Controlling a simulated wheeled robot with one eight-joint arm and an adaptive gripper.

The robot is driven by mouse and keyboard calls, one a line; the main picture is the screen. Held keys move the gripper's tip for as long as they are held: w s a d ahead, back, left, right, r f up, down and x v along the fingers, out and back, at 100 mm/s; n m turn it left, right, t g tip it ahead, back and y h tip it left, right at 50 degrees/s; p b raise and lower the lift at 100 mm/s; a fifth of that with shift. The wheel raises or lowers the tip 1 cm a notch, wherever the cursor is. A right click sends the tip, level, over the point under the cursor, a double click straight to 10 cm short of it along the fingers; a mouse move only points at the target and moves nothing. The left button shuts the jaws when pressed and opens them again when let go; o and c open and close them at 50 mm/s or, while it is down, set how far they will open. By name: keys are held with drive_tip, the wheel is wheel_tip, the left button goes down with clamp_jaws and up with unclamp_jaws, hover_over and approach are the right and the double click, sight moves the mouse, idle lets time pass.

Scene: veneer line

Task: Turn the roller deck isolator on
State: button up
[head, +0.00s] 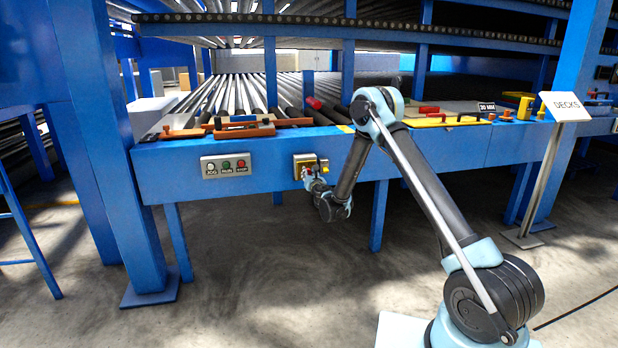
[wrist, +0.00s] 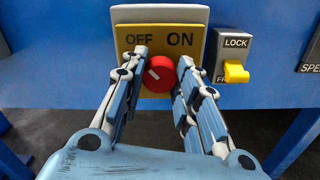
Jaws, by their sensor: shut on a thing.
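The roller deck isolator is a yellow plate (wrist: 130,42) marked OFF and ON, set on a grey box on the blue beam. It also shows in the head view (head: 299,160). Its red round knob (wrist: 159,75) has a white mark pointing up and left, toward OFF. My gripper (wrist: 162,72) has one finger on each side of the knob and is shut on it. The fingers hide parts of the lower plate. In the head view my gripper (head: 308,174) is at the isolator's front, and the knob is mostly hidden.
Right of the isolator is a LOCK switch with a yellow lever (wrist: 236,72) at its lower end; its lower label is partly hidden. A grey button box (head: 225,166) is to the left. A DECKS sign (head: 564,106) stands at right. The floor in front is clear.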

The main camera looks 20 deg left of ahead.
drive_tip(key=m, duration=0.4)
drive_tip(key=shift+d, duration=0.15)
drive_tip(key=m, duration=0.9)
drive_tip(key=shift+w+d+f, duration=0.1)
drive_tip(key=shift+d, duration=0.05)
drive_tip(key=shift+m, duration=2.2)
drive_tip(key=shift+d, duration=0.1)
drive_tip(key=o, duration=1.1)
drive_tip(key=shift+f, duration=0.1)
